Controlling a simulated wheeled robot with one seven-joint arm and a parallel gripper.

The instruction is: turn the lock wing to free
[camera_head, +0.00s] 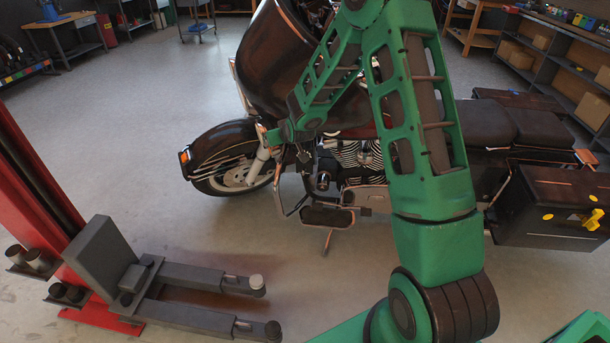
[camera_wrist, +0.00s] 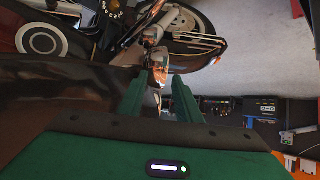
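A yellow winged knob (camera_head: 593,220) sits on the outer face of the motorcycle's dark side case (camera_head: 540,225), at the far right of the head view. It looks like the lock wing; its exact turn is too small to tell. My gripper (camera_wrist: 160,85) shows in the wrist view with its two green fingers apart. A shiny copper-and-chrome part of the motorcycle (camera_wrist: 158,60) shows beyond and between the fingertips; I cannot tell whether they touch it. In the head view my arm reaches over the motorcycle's front half, well left of the yellow knob. The fingertips are hard to make out there.
The motorcycle (camera_head: 345,195) stands across the middle. A red lift post (camera_head: 45,190) with dark grey arms (camera_head: 200,280) stands at the left front. Shelves with boxes (camera_head: 560,65) line the back right. The floor (camera_head: 130,110) is clear at the left back.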

